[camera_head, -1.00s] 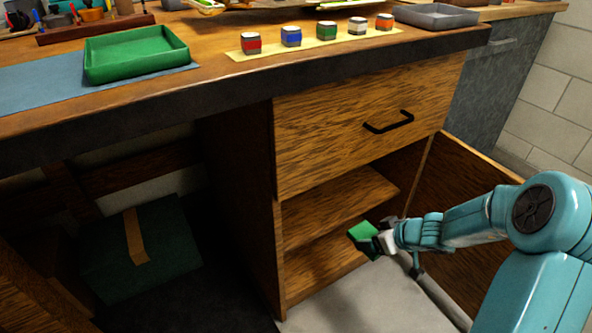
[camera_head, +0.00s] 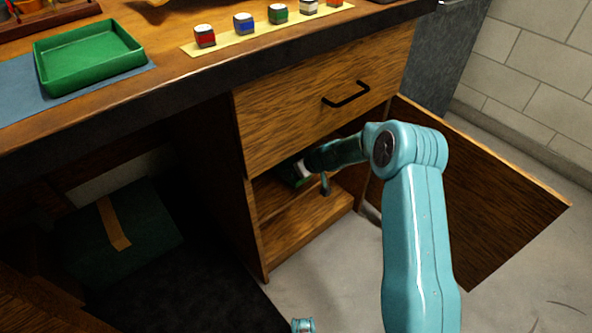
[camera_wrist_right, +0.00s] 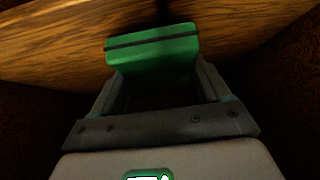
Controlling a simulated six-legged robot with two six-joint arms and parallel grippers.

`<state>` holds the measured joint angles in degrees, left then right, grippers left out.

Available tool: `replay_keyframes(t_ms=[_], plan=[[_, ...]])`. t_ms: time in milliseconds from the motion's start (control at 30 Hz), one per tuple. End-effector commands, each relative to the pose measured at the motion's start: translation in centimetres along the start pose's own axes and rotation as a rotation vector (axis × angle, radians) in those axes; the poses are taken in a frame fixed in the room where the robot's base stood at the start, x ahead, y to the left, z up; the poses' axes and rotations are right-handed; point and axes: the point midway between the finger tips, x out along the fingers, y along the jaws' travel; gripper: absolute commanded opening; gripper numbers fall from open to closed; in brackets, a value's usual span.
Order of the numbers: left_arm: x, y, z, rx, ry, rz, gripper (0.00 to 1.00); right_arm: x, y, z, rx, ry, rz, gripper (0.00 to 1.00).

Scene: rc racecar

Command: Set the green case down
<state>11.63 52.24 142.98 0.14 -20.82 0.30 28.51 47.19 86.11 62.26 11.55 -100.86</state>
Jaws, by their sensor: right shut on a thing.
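The green case (camera_wrist_right: 152,48) is a small green box with a dark band near its top edge. In the right wrist view it sits between the fingers of my right gripper (camera_wrist_right: 158,82), which is shut on it. In the head view my right gripper (camera_head: 303,172) reaches into the open cabinet under the drawer, and the case (camera_head: 290,174) shows there only as a dim green patch. It is above or at the upper shelf (camera_head: 268,197); I cannot tell whether it touches it.
The cabinet door (camera_head: 470,190) stands open at the right. The closed drawer (camera_head: 325,100) is just above my right arm. A lower shelf (camera_head: 300,225) is visible. A green tray (camera_head: 90,85) and several small jars (camera_head: 243,24) are on the workbench above.

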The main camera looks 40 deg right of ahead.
Motion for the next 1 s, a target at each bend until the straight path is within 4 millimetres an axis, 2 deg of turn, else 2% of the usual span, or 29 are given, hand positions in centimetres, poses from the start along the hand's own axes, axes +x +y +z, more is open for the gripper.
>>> replay_keyframes(t_ms=[33,100,367,400,433,467,667,767,867,1000], plan=[[1.2,-0.4,-0.4,0.003,0.014,0.001,0.29,1.2,0.1,1.2,0.001,-0.002,0.000,0.43],[1.7,-0.6,-0.9,0.006,0.029,0.001,0.29,1.9,0.1,1.7,0.001,-0.002,0.000,0.43],[1.6,-0.5,-1.1,0.009,0.039,0.002,0.29,2.0,0.1,1.8,0.000,-0.001,0.001,0.43],[1.6,-0.5,-1.1,0.009,0.039,0.002,0.29,2.0,0.1,1.9,0.000,-0.002,0.001,0.86],[1.6,-0.5,-1.1,0.009,0.039,0.002,0.29,2.0,0.1,1.9,0.000,-0.002,0.001,0.96],[1.6,-0.5,-1.1,0.009,0.039,0.002,0.29,2.0,0.1,1.9,0.000,-0.002,0.001,1.00],[1.6,-0.5,-1.1,0.008,0.039,0.002,0.29,1.9,0.1,1.8,0.000,-0.001,0.001,1.00],[1.7,-0.5,-1.2,0.009,0.040,0.002,0.29,1.3,0.2,1.7,0.000,0.000,0.002,1.00],[1.9,-0.6,-1.3,0.010,0.044,0.002,0.29,-0.3,0.3,1.8,0.000,0.001,0.003,1.00],[1.9,-0.6,-1.4,0.010,0.047,0.002,0.29,-3.7,0.2,1.7,0.000,0.001,0.004,1.00]])
